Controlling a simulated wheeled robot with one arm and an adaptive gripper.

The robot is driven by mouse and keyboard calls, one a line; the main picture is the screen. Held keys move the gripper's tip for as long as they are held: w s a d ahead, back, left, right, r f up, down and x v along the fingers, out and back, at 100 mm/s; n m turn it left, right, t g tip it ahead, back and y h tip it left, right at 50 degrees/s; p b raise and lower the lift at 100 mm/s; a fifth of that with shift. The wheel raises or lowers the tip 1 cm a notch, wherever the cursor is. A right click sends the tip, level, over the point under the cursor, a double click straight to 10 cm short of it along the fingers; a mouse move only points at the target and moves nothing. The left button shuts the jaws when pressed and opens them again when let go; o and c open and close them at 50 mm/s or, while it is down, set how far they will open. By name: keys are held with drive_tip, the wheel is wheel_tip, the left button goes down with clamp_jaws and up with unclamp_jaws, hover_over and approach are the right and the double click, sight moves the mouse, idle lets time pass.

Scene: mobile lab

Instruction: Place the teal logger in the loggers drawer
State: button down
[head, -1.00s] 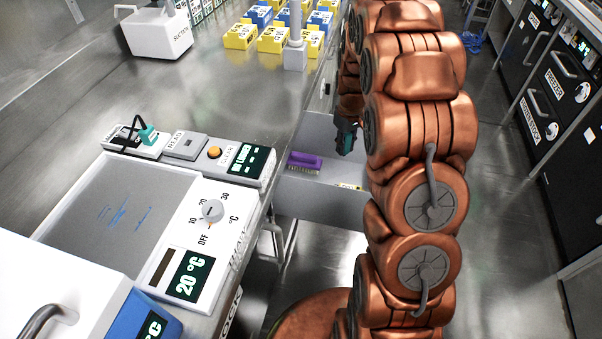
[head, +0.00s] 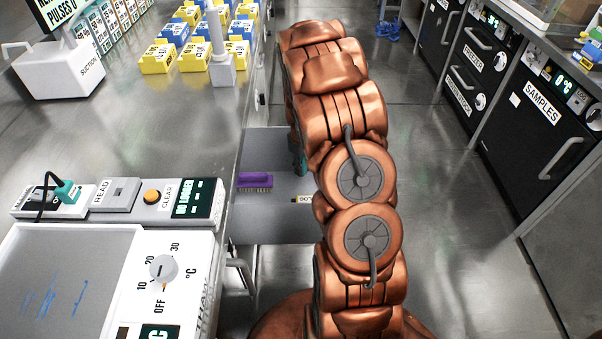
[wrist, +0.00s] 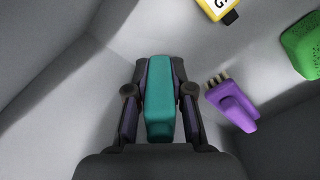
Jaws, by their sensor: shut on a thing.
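The teal logger (wrist: 158,100) is between the fingers of my gripper (wrist: 158,75) in the wrist view. The gripper is shut on it, over the grey inside of an open drawer (wrist: 60,115). Whether the logger touches the drawer floor I cannot tell. In the head view the drawer (head: 268,222) is pulled out from the bench; a thin teal sliver (head: 299,160) shows beside my arm, which hides most of the gripper. I see no readable drawer name.
In the drawer lie a purple brush (wrist: 232,105), a yellow labelled item (wrist: 217,9) and a green object (wrist: 303,45), all right of the gripper in the wrist view. A teal plug (head: 66,192) sits on the bench reader.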

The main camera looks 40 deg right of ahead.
drive_tip(key=shift+f, duration=1.55)
drive_tip(key=shift+f, duration=0.1)
drive_tip(key=c, duration=1)
unclamp_jaws()
